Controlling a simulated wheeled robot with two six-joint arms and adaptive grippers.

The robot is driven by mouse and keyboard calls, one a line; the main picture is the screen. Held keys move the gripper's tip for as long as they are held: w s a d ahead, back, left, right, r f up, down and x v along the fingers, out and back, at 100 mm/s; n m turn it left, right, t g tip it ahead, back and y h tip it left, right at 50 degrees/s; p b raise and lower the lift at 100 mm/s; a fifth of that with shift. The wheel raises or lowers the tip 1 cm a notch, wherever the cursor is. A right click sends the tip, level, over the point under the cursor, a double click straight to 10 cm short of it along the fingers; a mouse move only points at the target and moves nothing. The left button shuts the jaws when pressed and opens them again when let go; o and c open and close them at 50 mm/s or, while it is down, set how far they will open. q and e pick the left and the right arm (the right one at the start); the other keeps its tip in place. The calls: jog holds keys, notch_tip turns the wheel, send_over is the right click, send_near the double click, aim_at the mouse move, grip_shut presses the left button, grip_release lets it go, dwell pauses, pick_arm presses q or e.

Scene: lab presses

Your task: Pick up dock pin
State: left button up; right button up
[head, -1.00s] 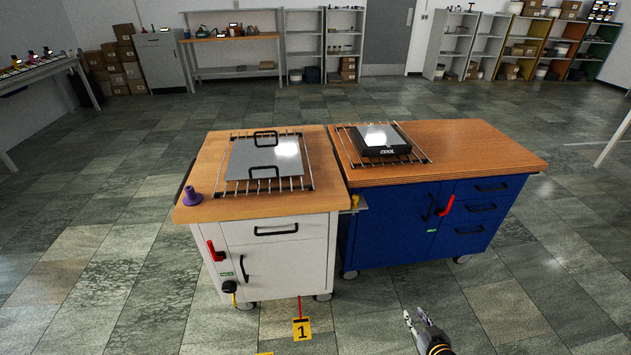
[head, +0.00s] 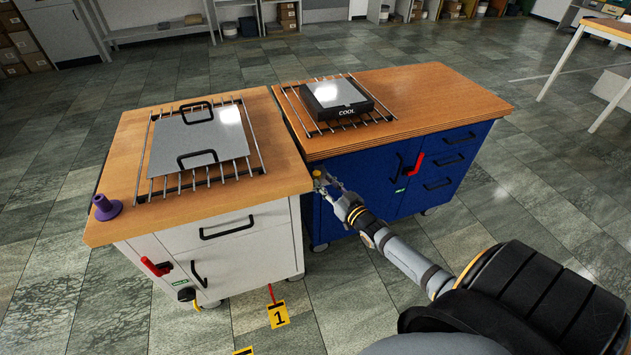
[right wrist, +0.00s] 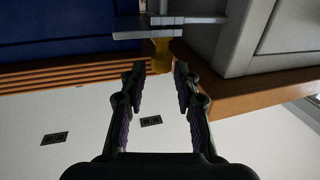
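The dock pin, a small yellow knob (head: 317,173), is at the bracket in the gap between the white cart (head: 217,250) and the blue cart (head: 365,195). In the right wrist view the yellow pin (right wrist: 161,57) hangs from a grey metal bracket (right wrist: 155,25) and lies between and just beyond the fingertips. My right gripper (head: 327,181) is close to the pin. In the right wrist view its two fingers (right wrist: 160,70) are apart, one on each side of the pin, with no clear contact. My left gripper is not in view.
A grey plate with black handles (head: 198,142) lies on a wire rack on the white cart, beside a purple knob (head: 106,207). A black "COOL" device (head: 337,98) sits on a rack on the blue cart. A yellow "1" tag (head: 278,316) is low in front.

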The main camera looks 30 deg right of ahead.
aim_at(319, 177)
jog(key=w+b, duration=0.2)
jog(key=w, duration=0.3)
jog(key=shift+a, duration=0.15)
jog(key=shift+w, duration=0.1)
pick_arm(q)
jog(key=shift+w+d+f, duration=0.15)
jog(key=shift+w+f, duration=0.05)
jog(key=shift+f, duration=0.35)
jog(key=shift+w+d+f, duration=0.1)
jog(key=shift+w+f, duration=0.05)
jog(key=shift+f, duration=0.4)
pick_arm(e)
jog(key=shift+r, duration=0.15)
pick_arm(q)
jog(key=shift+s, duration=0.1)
pick_arm(e)
grip_shut()
